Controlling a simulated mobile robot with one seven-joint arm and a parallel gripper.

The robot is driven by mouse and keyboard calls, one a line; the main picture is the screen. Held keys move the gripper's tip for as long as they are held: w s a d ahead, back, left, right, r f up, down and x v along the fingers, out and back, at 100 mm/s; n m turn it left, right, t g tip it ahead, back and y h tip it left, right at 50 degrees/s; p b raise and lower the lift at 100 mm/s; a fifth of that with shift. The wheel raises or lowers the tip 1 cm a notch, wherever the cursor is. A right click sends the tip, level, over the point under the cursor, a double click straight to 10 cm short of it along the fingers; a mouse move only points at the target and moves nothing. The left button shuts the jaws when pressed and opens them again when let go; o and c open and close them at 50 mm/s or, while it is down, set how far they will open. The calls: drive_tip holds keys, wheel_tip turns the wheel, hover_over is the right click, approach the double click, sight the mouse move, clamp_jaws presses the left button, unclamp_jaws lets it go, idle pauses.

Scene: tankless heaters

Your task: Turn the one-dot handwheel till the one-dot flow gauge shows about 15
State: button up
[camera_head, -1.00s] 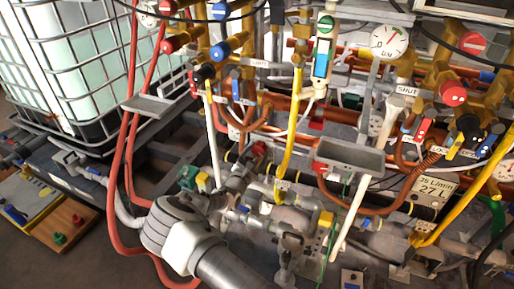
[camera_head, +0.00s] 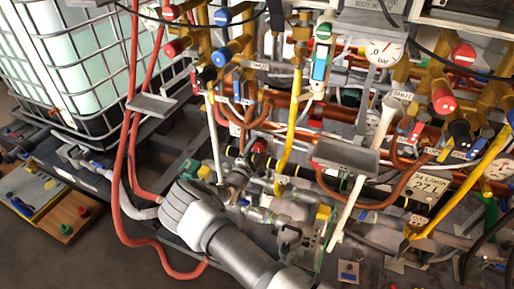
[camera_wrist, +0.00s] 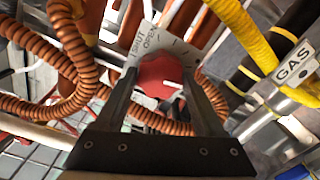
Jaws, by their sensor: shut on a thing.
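In the wrist view, a red handwheel (camera_wrist: 160,72) with a white pointer line sits between the two dark fingers of my gripper (camera_wrist: 158,88), which is shut on it. A plate (camera_wrist: 150,40) behind it reads SHUT and OPEN. The pointer line points right and slightly down. I cannot make out a dot on the wheel. In the head view, a pale display (camera_head: 433,183) at the right reads about 34 L/min, with 27 L below. I cannot see a dot marking on it. My fingers and the held wheel cannot be made out in the head view.
Orange coiled hoses (camera_wrist: 75,60) run close on both sides of my fingers. A yellow pipe (camera_wrist: 240,35) and a GAS label (camera_wrist: 294,66) are at the right. In the head view, red hoses (camera_head: 125,150) hang left of my arm, and a grey tray (camera_head: 346,157) juts out.

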idle(0.4)
drive_tip(key=o, duration=1.1)
drive_tip(key=p+v, duration=0.2)
drive_tip(key=v, duration=1.5)
drive_tip(key=shift+s+a+p, duration=0.15)
drive_tip(key=shift+s+p, duration=0.05)
drive_tip(key=shift+p, duration=0.1)
drive_tip(key=shift+f, duration=0.1)
